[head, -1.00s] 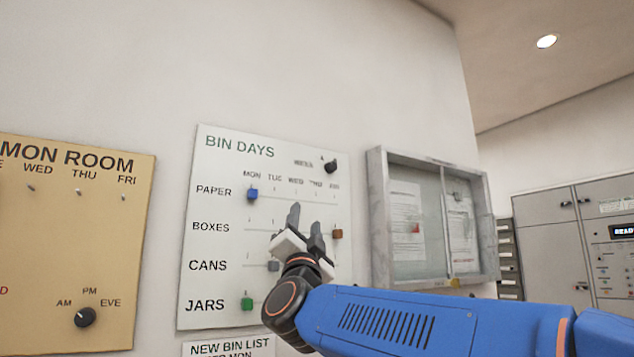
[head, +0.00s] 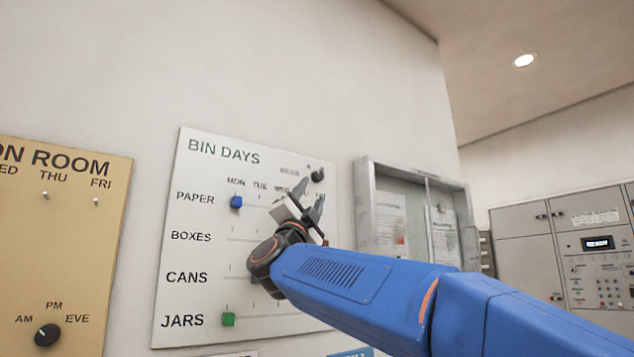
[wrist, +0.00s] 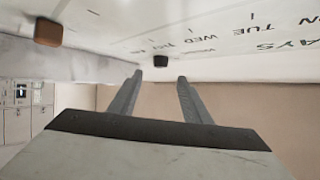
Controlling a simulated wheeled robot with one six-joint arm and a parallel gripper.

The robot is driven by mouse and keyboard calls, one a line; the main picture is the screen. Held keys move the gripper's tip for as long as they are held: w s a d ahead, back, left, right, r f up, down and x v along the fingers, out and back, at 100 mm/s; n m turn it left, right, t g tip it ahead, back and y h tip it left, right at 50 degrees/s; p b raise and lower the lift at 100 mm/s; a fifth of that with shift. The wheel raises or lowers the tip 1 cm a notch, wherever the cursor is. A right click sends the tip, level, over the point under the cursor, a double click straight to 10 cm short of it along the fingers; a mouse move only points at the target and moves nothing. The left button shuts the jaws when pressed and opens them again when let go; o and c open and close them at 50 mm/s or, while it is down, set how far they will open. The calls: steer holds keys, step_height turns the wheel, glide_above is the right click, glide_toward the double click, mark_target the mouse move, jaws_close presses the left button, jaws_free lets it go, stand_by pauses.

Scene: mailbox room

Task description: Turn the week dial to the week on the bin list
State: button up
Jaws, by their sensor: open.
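The week dial (head: 317,174) is a small black knob at the top right of the white BIN DAYS board (head: 200,235). In the wrist view the black dial (wrist: 160,61) shows on the board beyond my fingertips, about midway between them. My gripper (head: 307,195) is open and empty, just below the dial in the head view, with a gap left to it. The week marks beside the dial are too small to read. The new bin list (head: 235,354) is cut off at the bottom edge, so its text cannot be read.
A blue slider (head: 236,202) and a green slider (head: 228,319) sit on the board; a brown one (wrist: 48,32) shows in the wrist view. A notice case (head: 365,215) stands out from the wall at right. The COMMON ROOM board (head: 75,250) is at left.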

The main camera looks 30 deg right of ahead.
mark_target(319, 177)
steer(key=x, duration=0.8)
steer(key=c, duration=1)
steer(key=shift+c, duration=0.2)
